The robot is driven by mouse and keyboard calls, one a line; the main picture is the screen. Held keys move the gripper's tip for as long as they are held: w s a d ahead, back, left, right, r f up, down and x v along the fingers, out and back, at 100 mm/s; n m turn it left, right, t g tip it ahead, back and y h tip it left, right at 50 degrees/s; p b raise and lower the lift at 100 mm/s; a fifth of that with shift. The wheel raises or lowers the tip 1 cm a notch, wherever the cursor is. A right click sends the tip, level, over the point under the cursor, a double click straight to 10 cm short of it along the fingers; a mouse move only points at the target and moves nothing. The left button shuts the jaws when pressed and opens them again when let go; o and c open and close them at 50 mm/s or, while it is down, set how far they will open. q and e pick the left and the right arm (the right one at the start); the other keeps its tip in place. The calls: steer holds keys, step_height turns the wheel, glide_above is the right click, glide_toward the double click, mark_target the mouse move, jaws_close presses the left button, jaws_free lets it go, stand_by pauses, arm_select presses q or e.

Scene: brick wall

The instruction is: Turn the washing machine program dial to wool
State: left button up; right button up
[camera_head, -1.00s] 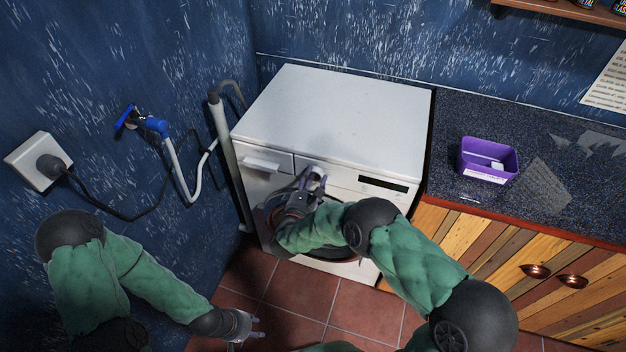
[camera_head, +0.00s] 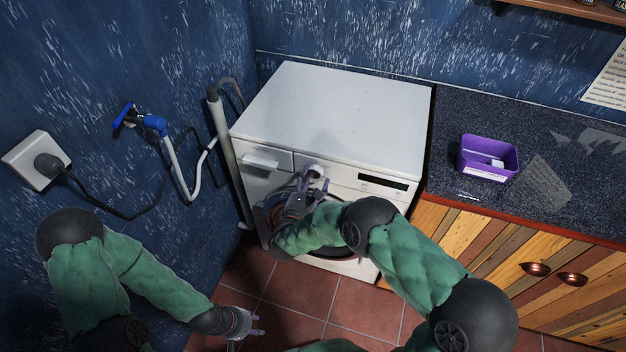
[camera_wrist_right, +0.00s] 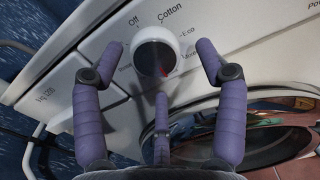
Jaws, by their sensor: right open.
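The washing machine (camera_head: 340,115) is white, with its program dial (camera_head: 315,172) on the front panel. In the right wrist view the round white dial (camera_wrist_right: 154,48) has a red mark on its lower right rim. The labels Off, Cotton and Eco are readable around it, and one starting "Mix" partly; lower labels are hidden or unreadable, and I cannot see wool. My right gripper (camera_head: 312,185) is open in front of the dial. Its purple fingers (camera_wrist_right: 160,68) spread left, right and below the dial, apparently not gripping it. My left gripper (camera_head: 254,324) hangs low over the floor, apparently open and empty.
The round door (camera_wrist_right: 270,125) lies below the panel. A dark worktop (camera_head: 545,135) with a purple box (camera_head: 488,160) adjoins the machine's right side. Pipes (camera_head: 222,135) and a socket with a plug (camera_head: 40,160) are on the left. Tiled floor (camera_head: 300,300) lies in front.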

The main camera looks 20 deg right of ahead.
steer(key=v, duration=1.1)
steer(key=shift+f, duration=0.1)
step_height(320, 180, down, 12)
steer(key=n+g+y+p, duration=0.45)
steer(key=n+y, duration=0.45)
steer(key=n, duration=1.3)
steer(key=s+f+n+g+y+p, duration=0.1)
steer(key=s+f+n+g+y, duration=0.1)
steer(key=s+n+g, duration=0.3)
steer(key=s+f+n+g+y+p, duration=0.1)
steer(key=s+n+g, duration=0.4)
steer(key=s+n, duration=0.8)
steer(key=s+a+y+p, duration=0.1)
steer(key=s+y, duration=0.1)
steer(key=s, duration=0.1)
steer(key=shift+s+f, duration=0.15)
steer(key=shift+f, duration=0.25)
